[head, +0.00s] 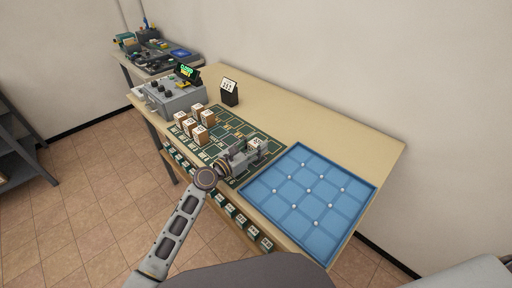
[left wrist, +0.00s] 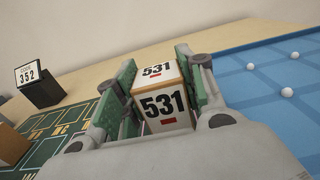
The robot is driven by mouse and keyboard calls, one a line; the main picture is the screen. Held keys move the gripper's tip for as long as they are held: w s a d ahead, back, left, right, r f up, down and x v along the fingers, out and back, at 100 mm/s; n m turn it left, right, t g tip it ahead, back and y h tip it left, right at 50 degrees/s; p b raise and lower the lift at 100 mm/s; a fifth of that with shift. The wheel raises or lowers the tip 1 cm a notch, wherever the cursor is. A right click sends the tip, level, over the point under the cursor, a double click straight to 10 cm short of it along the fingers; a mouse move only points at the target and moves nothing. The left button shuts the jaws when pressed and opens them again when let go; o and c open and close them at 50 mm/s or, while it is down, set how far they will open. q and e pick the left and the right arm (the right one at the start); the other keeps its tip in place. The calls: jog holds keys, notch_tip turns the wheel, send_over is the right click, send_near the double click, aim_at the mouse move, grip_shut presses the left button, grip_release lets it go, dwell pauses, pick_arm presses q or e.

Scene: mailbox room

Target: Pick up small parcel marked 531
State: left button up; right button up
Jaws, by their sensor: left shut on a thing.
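The small parcel marked 531 (left wrist: 162,104) is a brown box with white labels reading 531 on its top and its near side. It sits between the green-padded fingers of my left gripper (left wrist: 160,95), which is shut on it. In the head view the parcel (head: 253,144) shows at the tip of my left gripper (head: 247,150), over the right part of the green sorting mat (head: 243,131). I cannot tell whether the parcel touches the mat. My right gripper is not in view.
Several other parcels (head: 200,133) stand on the mat's left part. A blue gridded tray (head: 325,160) with white balls lies to the right. A black stand with a card (head: 229,97) reads 352 in the left wrist view. A grey device (head: 176,101) stands at the table's left end.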

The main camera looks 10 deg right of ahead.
aim_at(256, 142)
pick_arm(q)
notch_tip(256, 142, up, 7)
jog(key=p, duration=0.2)
jog(key=shift+f+p, duration=0.15)
jog(key=shift+p, duration=0.15)
jog(key=shift+r, duration=0.8)
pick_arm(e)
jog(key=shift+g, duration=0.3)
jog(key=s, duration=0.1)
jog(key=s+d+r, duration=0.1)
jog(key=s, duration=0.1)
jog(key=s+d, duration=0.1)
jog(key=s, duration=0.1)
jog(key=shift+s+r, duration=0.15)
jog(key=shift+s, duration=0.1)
pick_arm(q)
jog(key=shift+f, duration=0.15)
